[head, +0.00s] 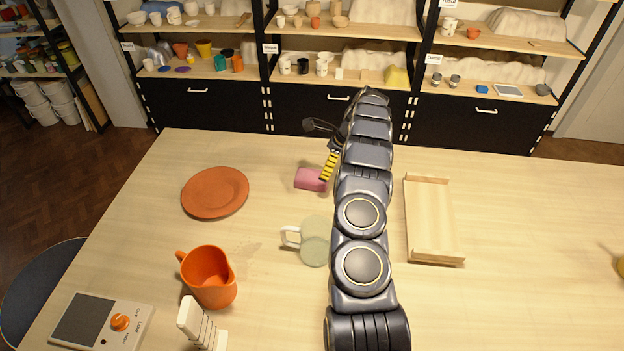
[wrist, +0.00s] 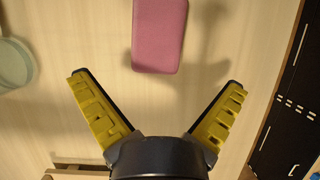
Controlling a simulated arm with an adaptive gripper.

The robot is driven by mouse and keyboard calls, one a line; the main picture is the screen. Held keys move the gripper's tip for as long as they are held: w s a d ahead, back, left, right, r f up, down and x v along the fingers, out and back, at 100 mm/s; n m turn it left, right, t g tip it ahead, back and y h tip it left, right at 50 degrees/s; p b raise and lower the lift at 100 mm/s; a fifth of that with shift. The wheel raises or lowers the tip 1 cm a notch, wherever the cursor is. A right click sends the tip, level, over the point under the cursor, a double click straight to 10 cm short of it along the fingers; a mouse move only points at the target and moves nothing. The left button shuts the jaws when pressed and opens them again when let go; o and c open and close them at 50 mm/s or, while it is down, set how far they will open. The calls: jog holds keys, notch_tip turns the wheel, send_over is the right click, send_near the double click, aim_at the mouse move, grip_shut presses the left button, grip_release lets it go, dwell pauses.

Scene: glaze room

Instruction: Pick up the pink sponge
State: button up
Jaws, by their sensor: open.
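The pink sponge (head: 310,179) lies on the table, just left of my arm in the head view. In the wrist view the sponge (wrist: 159,38) shows at the top middle, with its upper end cut off by the frame edge. My gripper (wrist: 160,88) is open, its two yellow-padded fingers spread wide with nothing between them. The sponge is beyond the fingertips, roughly in line with the gap. In the head view my gripper (head: 328,168) is beside the sponge on its right, partly hidden by my arm; one yellow finger shows.
A terracotta plate (head: 215,193), an orange pitcher (head: 209,278) and a pale green mug (head: 315,242) stand left of my arm. A wooden tray (head: 433,222) lies to the right. A white rack (head: 201,325) and a scale (head: 100,322) are at front left. Shelves stand behind the table.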

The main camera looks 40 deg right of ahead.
aim_at(314, 175)
jog(key=x, duration=0.3)
jog(key=a+x, duration=0.1)
jog(key=x, duration=0.3)
jog(key=shift+w+a, duration=0.1)
jog(key=shift+w, duration=0.15)
jog(key=c, duration=1)
